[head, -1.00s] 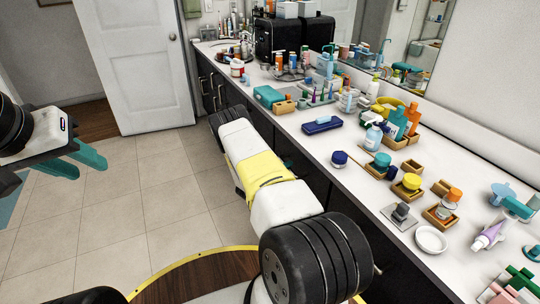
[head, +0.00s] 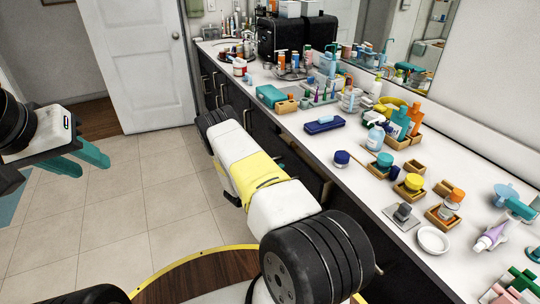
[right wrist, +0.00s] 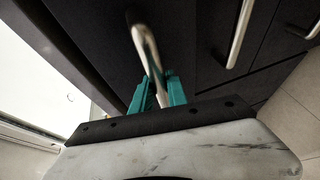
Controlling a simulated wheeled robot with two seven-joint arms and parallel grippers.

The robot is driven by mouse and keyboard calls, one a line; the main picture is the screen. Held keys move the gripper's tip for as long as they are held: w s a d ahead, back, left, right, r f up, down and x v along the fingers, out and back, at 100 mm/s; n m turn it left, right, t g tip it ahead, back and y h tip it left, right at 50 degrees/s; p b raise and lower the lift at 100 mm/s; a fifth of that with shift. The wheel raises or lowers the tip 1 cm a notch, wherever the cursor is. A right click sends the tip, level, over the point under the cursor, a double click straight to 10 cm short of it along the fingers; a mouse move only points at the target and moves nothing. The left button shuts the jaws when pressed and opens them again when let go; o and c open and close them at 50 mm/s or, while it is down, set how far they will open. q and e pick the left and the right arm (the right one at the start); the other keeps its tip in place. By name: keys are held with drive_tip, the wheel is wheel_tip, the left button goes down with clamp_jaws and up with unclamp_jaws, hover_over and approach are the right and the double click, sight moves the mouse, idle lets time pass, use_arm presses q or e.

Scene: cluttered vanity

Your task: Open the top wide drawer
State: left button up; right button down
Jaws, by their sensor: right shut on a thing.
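The vanity's dark drawer fronts run below the white counter (head: 350,195). In the right wrist view a metal bar handle (right wrist: 145,38) on a dark front passes between the teal fingers of my right gripper (right wrist: 157,88), which is shut on it. In the head view my right arm covers that gripper and most of the front. A brownish edge (head: 323,188) shows beyond the arm under the counter, which looks like part of the drawer pulled out; how far is hidden. My left gripper (head: 94,165) is open and empty over the floor, away from the vanity.
Bottles, jars and small wooden trays crowd the counter, including a navy case (head: 324,125) and a white dish (head: 433,240) near its front edge. Other bar handles (right wrist: 240,35) sit beside the held one. The tiled floor (head: 150,200) left of my right arm is clear.

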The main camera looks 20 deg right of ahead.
drive_tip(key=s+a, duration=0.2)
drive_tip(key=a, duration=3.1)
drive_tip(key=shift+s, duration=0.35)
drive_tip(key=c, duration=1.3)
unclamp_jaws()
drive_tip(key=v, duration=0.7)
drive_tip(key=shift+s+a, duration=0.2)
drive_tip(key=shift+a, duration=0.15)
